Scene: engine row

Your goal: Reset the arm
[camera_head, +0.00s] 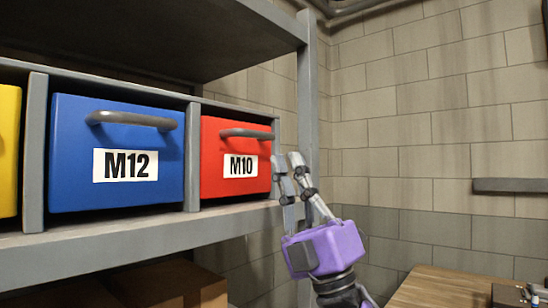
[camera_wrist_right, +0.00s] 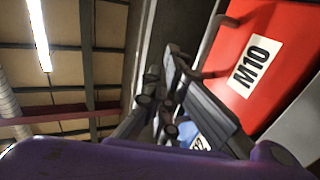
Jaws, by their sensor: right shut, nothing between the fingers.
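My right gripper (camera_head: 287,163) is purple with grey fingers and points up at the right end of the shelf. Its fingers are shut and empty. In the head view they overlap the shelf's right post, just right of the red M10 bin (camera_head: 212,183). Whether they touch the shelf or bin cannot be told. In the right wrist view, the fingers (camera_wrist_right: 165,85) reach up the middle, with the red M10 bin (camera_wrist_right: 285,50) and its handle to the right. My left gripper is not in view.
A grey shelf (camera_head: 120,239) holds the blue M12 bin (camera_head: 75,150) and a yellow bin (camera_head: 8,150). Cardboard boxes (camera_head: 205,287) sit below. A wooden table (camera_head: 440,287) stands at lower right. A grey bar (camera_head: 510,186) is on the block wall.

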